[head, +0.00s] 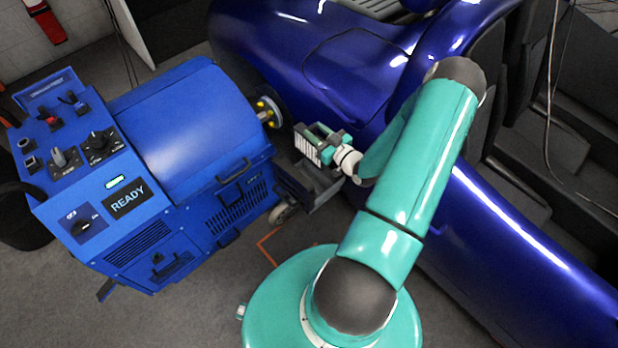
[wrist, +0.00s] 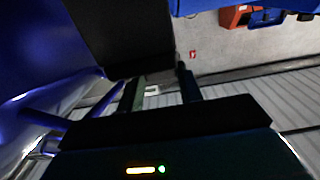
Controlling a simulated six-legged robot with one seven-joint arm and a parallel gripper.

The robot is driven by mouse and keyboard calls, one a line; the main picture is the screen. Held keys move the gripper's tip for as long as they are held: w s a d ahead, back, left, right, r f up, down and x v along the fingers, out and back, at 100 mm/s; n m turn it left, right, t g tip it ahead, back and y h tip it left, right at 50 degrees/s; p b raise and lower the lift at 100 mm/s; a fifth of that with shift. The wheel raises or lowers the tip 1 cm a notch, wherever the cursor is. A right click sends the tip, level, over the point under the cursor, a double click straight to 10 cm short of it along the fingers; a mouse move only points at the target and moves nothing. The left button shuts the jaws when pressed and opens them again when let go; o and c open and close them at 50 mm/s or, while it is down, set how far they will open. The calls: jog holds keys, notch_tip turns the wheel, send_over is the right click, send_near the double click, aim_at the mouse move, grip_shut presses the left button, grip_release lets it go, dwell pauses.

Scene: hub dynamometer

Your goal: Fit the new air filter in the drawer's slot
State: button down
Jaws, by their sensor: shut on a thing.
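My gripper (head: 325,142) is in the gap between the blue dynamometer and the blue car, shut on the air filter (head: 306,147). The filter is a small panel with white pleats and a dark rim, held tilted in the air. In the wrist view, my gripper's two fingers (wrist: 160,92) reach up the picture, and a large dark block lies just beyond them; I cannot tell whether it is the filter. A dark grey open tray-like part (head: 318,192) lies below the gripper, apart from the filter. It may be the drawer; its slot cannot be made out.
The dynamometer (head: 185,120) stands at left with a READY display (head: 128,201), vents and handles. A hub with yellow studs (head: 266,112) is close to the filter's left. The car body (head: 350,75) is close behind my arm. Grey floor is free at lower left.

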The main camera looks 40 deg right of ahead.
notch_tip(320, 180, down, 18)
dwell(0.6)
jog(key=c, duration=0.9)
grip_release()
jog(key=shift+f, duration=0.1)
jog(key=s, duration=1.2)
jog(key=shift+d, duration=0.15)
